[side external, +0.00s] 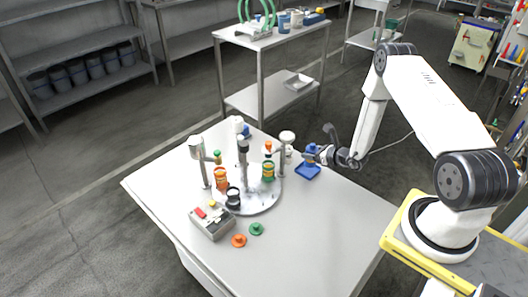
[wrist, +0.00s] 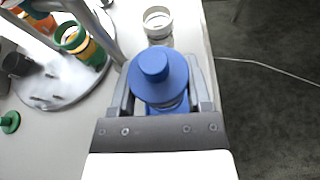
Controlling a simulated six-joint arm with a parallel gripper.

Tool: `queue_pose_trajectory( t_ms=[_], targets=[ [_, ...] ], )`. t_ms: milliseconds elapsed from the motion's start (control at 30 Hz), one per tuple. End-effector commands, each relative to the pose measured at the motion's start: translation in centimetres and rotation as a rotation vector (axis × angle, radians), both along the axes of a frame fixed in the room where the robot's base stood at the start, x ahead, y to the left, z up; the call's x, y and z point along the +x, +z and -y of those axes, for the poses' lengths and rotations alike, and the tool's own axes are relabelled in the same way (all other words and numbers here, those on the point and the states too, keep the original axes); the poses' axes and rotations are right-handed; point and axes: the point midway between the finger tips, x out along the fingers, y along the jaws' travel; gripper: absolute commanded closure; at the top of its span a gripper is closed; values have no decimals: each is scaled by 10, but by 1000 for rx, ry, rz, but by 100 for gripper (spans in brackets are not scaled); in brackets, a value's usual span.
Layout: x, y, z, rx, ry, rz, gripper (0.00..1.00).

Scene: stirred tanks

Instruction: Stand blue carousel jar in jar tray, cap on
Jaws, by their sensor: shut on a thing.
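The blue jar (side external: 311,149) has its blue cap (wrist: 155,68) on and looks upright. My gripper (side external: 318,156) is shut on it, with one finger on each side in the wrist view (wrist: 159,96). The blue jar tray (side external: 307,173) lies on the table, right of the carousel (side external: 260,197). The jar is over the tray; I cannot tell whether its base touches the tray floor. The cap and my gripper hide most of the jar body in the wrist view.
On the carousel stand an orange jar (side external: 221,180), a green jar (side external: 268,172) and a black jar (side external: 233,199), among upright posts. A control box (side external: 212,221), an orange lid (side external: 239,241) and a green lid (side external: 256,229) lie in front. The table's right front is clear.

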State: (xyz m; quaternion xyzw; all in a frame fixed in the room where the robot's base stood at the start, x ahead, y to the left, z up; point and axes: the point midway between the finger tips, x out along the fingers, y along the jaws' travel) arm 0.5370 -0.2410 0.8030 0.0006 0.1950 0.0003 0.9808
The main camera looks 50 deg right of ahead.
Motion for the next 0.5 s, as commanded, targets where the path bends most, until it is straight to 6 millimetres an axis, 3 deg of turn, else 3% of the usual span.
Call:
queue_pose_trajectory(
  t_ms=[500],
  targets=[
    [9,-13,4,0,0,-1,99]
  ],
)
